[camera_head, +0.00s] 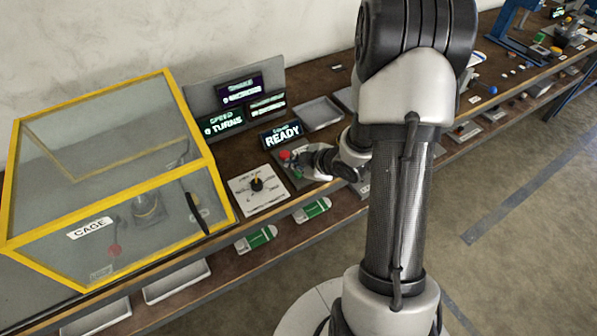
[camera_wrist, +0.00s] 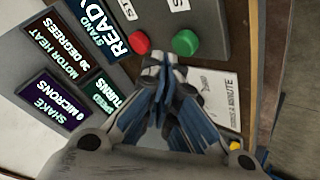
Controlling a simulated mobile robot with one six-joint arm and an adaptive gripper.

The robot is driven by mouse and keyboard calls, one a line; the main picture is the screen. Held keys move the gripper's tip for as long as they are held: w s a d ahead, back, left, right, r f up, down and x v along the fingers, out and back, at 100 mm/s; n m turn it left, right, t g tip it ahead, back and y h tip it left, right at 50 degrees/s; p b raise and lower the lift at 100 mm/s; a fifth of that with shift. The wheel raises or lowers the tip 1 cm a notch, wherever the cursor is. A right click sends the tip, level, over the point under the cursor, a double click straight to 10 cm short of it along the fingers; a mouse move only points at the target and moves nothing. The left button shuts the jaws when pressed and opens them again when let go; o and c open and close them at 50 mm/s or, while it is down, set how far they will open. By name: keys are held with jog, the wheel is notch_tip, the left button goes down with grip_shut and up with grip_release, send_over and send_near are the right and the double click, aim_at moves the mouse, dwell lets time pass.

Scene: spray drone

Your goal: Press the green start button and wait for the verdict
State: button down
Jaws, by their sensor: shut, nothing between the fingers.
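The green start button (camera_wrist: 185,42) sits on a grey panel in the wrist view, to the right of a red button (camera_wrist: 138,43). My gripper (camera_wrist: 163,62) is shut and empty, with its fingertips just short of the two buttons in the picture; I cannot tell whether they touch anything. The stand display (camera_head: 282,136) reads READY.
A yellow-framed clear cage (camera_head: 190,110) stands closed at the left of the bench. A dial plate (camera_head: 240,205) with a black knob lies between the cage and my gripper. A grey tray (camera_head: 318,113) sits behind. Boxes lie on the lower shelf.

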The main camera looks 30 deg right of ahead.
jog(key=shift+f, duration=0.1)
dwell(0.3)
jog(key=shift+f+b, duration=0.3)
jog(key=shift+b, duration=0.1)
